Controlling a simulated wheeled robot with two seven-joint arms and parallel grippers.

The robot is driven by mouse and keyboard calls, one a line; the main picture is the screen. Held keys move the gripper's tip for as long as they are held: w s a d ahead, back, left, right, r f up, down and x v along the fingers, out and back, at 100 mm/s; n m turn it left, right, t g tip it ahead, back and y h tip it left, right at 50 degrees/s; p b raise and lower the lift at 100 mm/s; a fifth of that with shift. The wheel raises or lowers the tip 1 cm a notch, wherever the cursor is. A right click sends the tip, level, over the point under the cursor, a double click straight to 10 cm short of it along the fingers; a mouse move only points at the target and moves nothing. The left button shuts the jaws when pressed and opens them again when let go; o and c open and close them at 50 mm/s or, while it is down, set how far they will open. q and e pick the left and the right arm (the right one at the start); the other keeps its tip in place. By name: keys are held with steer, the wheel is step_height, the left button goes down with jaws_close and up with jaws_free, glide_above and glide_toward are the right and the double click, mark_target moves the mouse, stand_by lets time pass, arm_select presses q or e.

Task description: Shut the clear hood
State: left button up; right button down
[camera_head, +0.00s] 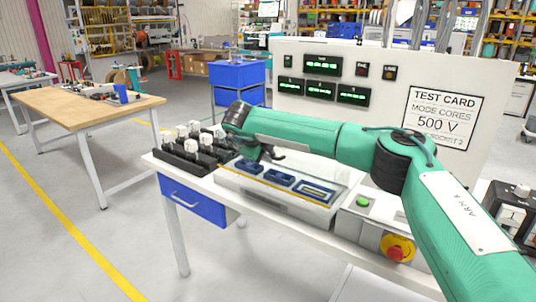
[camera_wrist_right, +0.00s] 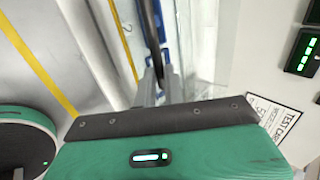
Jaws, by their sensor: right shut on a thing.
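The clear hood (camera_head: 325,168) is a faint see-through cover at the back of the test bench's socket bed (camera_head: 283,198). Its clear panel also shows in the right wrist view (camera_wrist_right: 203,50). My right gripper (camera_head: 270,154) is above the bed, partly hidden by its own arm. In the right wrist view its fingers (camera_wrist_right: 159,78) are shut on a dark bar (camera_wrist_right: 150,28), which looks like the hood's handle. The hood's exact tilt is hard to tell. My left gripper is not in view.
Black blocks with white-topped plugs (camera_head: 190,150) stand left of the bed. A green button (camera_head: 363,202) and a red emergency stop (camera_head: 397,250) are to its right. The upright panel with a test card (camera_head: 440,118) rises behind. A wooden table (camera_head: 85,105) stands at left.

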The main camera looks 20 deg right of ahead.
steer(key=c, duration=1.5)
jaws_free()
steer(key=shift+w+d+f, duration=0.1)
steer(key=shift+d, duration=0.05)
arm_select(q)
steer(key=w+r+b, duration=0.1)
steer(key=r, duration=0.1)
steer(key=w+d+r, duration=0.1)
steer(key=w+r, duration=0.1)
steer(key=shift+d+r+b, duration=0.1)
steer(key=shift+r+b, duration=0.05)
steer(key=shift+b, duration=0.2)
arm_select(e)
steer(key=v, duration=1.3)
steer(key=shift+a+r, duration=0.25)
